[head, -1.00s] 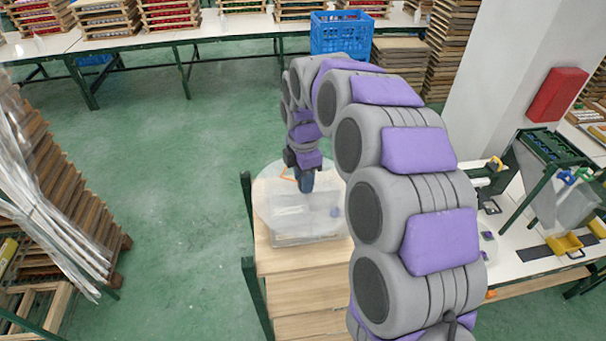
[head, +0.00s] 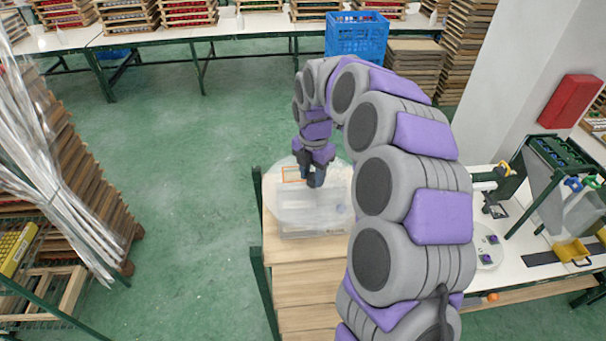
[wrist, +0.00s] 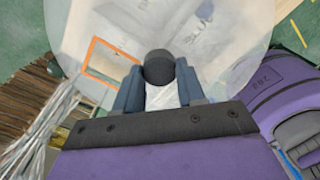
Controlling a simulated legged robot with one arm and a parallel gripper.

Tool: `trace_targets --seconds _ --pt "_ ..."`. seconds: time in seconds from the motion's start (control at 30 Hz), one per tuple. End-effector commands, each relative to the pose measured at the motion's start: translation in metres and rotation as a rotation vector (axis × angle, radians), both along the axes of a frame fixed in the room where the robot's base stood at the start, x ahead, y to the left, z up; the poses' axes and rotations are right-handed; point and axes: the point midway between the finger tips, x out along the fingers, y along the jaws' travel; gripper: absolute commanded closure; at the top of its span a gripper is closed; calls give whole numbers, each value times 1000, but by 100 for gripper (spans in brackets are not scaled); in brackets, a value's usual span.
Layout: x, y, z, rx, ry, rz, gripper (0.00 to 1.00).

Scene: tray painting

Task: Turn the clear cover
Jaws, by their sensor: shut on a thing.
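The clear cover (head: 283,205) is a round, see-through disc above a wooden stand in the head view. It also fills the upper part of the wrist view (wrist: 235,60). My gripper (head: 314,180) is over the cover's middle, pointing down. In the wrist view my gripper (wrist: 158,82) has its two blue-grey fingers closed on a dark round knob (wrist: 159,67) on the cover. Under the cover a pale, translucent box and an orange-edged frame (wrist: 100,57) show through. Whether the cover touches the box below cannot be told.
The wooden stand (head: 300,252) has green posts at its left. A white worktable (head: 520,225) with tools is at right. Stacked wooden trays and a plastic-wrapped bundle (head: 40,150) stand at left. A blue crate (head: 356,36) is at the back. Green floor between is clear.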

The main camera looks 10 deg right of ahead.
Motion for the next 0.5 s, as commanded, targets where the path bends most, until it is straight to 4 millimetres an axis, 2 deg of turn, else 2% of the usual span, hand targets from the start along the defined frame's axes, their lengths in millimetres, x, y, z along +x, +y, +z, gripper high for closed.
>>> trace_targets --seconds 0.03,0.33,0.37,0.5 --pt "4 -1 5 0 -18 1 100" --pt "4 -1 4 0 -18 2 100" --pt "4 -1 4 -1 -17 2 60" --pt "3 -1 3 -1 -13 2 47"
